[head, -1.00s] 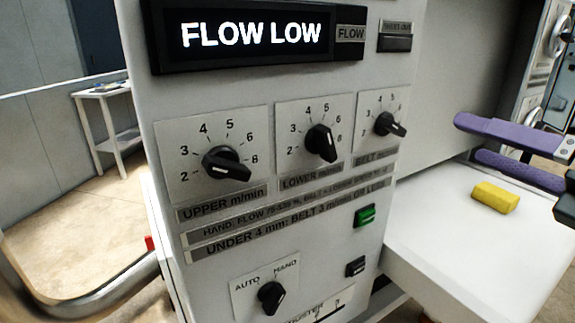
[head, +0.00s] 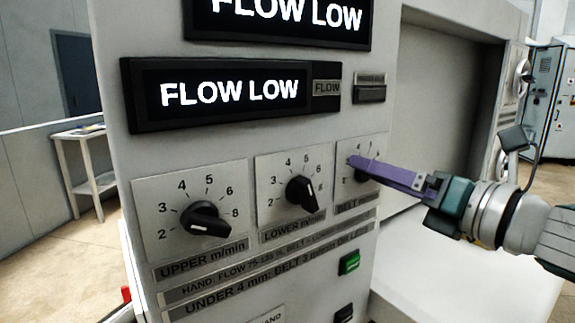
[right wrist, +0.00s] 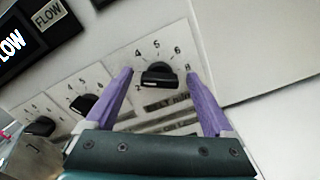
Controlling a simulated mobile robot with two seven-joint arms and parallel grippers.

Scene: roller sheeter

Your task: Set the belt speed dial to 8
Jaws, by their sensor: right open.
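The belt speed dial (right wrist: 160,76) is a black knob on a white plate marked with numbers. It sits between the purple fingers of my right gripper (right wrist: 160,82) in the right wrist view, with room on both sides. In the head view the right gripper (head: 352,162) reaches in from the right and its fingers hide most of the belt dial (head: 366,175). The right gripper is open and holds nothing. I cannot tell whether it touches the knob. My left gripper is not in view.
The upper dial (head: 207,219) and lower dial (head: 300,193) stand left of the belt dial. A display (head: 230,92) reading FLOW LOW is above. A green button (head: 349,263) is below.

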